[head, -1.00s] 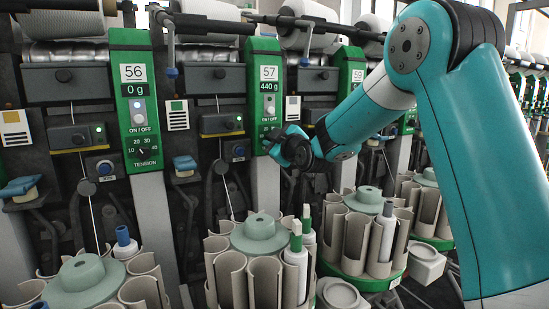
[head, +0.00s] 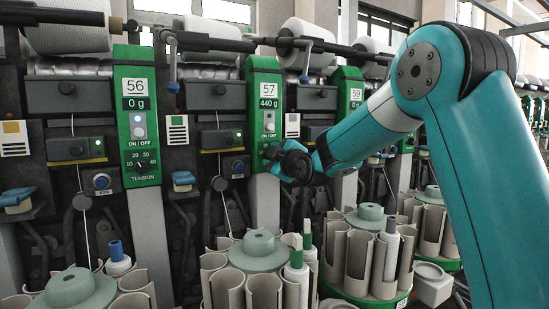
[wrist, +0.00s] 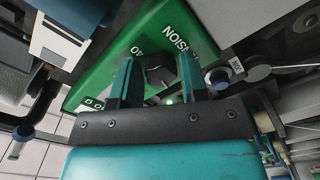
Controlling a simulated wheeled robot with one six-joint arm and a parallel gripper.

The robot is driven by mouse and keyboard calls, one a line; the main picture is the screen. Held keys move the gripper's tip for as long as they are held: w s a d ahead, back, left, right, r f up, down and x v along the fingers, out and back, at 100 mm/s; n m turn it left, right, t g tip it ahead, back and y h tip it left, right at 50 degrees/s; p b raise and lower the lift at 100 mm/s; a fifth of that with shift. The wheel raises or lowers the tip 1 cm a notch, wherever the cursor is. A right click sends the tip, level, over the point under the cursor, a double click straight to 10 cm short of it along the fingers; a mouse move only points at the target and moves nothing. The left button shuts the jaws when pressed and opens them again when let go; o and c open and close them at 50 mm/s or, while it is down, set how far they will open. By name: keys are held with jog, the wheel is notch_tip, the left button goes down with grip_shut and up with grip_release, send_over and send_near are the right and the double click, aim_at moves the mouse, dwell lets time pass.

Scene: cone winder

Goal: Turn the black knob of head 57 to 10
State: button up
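The green panel of head 57 (head: 263,92) reads 440 g in the head view. My gripper (head: 272,153) is at the lower part of this panel and hides its knob there. In the wrist view the black knob (wrist: 160,72) shows on the green panel face (wrist: 160,32), with part of the word TENSION and scale figures beside it, upside down. My gripper (wrist: 156,62) is open, with one teal finger on each side of the knob. A gap shows at the left finger; the right finger is very close, and I cannot tell if it touches. The knob's setting is not readable.
The panel of head 56 (head: 137,110) stands to the left, its knob (head: 142,163) in view. Below are round carriers with beige tubes (head: 265,290) and several bobbins. A small blue-topped bracket (head: 183,178) juts out left of panel 57.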

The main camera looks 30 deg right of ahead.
jog(key=shift+o, duration=1.1)
jog(key=s+b, duration=0.2)
jog(key=s, duration=1.5)
jog(key=shift+s+d, duration=0.15)
jog(key=shift+s, duration=0.1)
